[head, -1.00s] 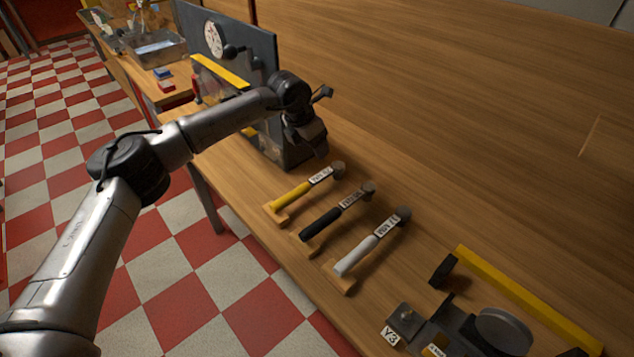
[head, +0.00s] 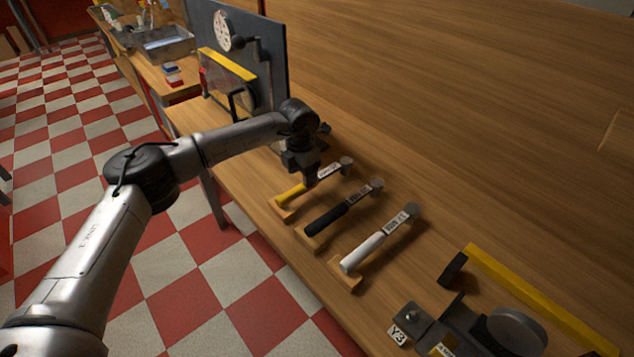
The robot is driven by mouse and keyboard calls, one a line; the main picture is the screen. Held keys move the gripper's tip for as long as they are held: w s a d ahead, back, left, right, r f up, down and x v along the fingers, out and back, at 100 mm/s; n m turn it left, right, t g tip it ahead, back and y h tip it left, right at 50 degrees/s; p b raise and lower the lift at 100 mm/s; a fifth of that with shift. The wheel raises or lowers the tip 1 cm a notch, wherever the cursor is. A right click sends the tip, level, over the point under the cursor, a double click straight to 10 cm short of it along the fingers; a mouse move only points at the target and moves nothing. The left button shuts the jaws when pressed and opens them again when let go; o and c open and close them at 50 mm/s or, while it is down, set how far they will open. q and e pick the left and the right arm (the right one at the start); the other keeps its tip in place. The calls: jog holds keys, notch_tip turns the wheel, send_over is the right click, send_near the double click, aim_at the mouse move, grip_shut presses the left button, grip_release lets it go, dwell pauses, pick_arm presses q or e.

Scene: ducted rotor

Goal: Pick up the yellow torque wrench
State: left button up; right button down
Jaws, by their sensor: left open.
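The yellow torque wrench (head: 291,194) lies on the wooden bench in a small wooden rest, its round head up and to the right and a white label on its shaft. My left gripper (head: 311,181) points down over the middle of this wrench, between handle and label, and hides part of it. It is open; I cannot tell whether the fingers touch the wrench. A black-handled wrench (head: 328,217) and a white-handled wrench (head: 367,249) lie beside it in similar rests. My right gripper is not in view.
A dark upright panel (head: 262,50) with a round dial and a yellow bar stands behind the arm. A fixture (head: 515,328) with a yellow rail and a Y3 tag sits at lower right. The bench (head: 480,170) right of the wrenches is clear.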

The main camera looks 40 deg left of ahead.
pick_arm(q)
jog(key=shift+d+f+b, duration=0.2)
jog(key=shift+f+b, duration=0.4)
jog(key=shift+f, duration=0.8)
jog(key=shift+d+f+b, duration=0.15)
jog(key=shift+f+b, duration=0.4)
jog(key=shift+f, duration=0.85)
jog(key=shift+c, duration=0.4)
